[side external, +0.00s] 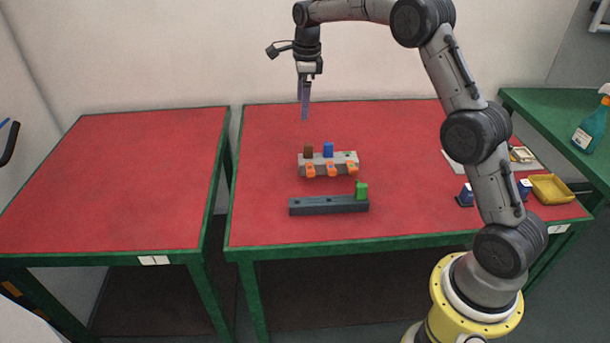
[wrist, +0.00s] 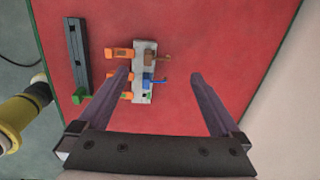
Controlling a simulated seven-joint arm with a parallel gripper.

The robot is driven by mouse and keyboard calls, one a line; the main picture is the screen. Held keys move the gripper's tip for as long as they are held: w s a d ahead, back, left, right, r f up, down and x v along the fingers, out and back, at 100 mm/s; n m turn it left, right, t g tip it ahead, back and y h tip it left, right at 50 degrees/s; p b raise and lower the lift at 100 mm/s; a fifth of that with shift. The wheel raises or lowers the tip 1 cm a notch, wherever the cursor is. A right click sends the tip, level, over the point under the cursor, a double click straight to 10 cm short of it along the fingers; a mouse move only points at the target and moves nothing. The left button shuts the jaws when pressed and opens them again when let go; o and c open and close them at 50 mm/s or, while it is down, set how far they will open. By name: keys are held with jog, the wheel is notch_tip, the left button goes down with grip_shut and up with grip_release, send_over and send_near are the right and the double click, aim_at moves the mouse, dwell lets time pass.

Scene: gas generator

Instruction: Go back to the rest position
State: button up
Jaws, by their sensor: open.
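My gripper (side external: 304,100) hangs in the air above the back of the red table, fingers pointing down. In the wrist view my gripper (wrist: 165,75) has its two fingers wide apart with nothing between them. A light grey block (side external: 350,158) stands on the table with a brown piece (side external: 308,151) and a blue piece (side external: 328,149) on its back side. Several orange clips (side external: 332,170) sit along its front. A dark grey bar (side external: 315,206) lies in front of it, with a green piece (side external: 361,190) at its right end.
A yellow tray (side external: 551,189) and small blue items (side external: 466,195) are at the table's right side, partly behind my arm. A spray bottle (side external: 590,128) stands on the green table at right. The left red table (side external: 120,180) is bare, with a gap between the tables.

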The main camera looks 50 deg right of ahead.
jog(key=s+a+r+n+t, duration=0.25)
jog(key=s+a+r, duration=0.25)
jog(key=s+r, duration=0.4)
jog(key=s+a+r+n+t, duration=0.1)
jog(key=s+a+r+n, duration=0.35)
jog(key=s+r, duration=0.45)
jog(key=s+a+f+n, duration=0.2)
jog(key=s+f+n, duration=0.3)
jog(key=s+n, duration=0.4)
jog(key=s+a+f+n, duration=0.2)
jog(key=s+f+n, duration=0.4)
jog(key=s+n, duration=0.4)
jog(key=shift+s+n+t, duration=0.3)
jog(key=shift+s+t, duration=0.15)
jog(key=shift+s, duration=0.3)
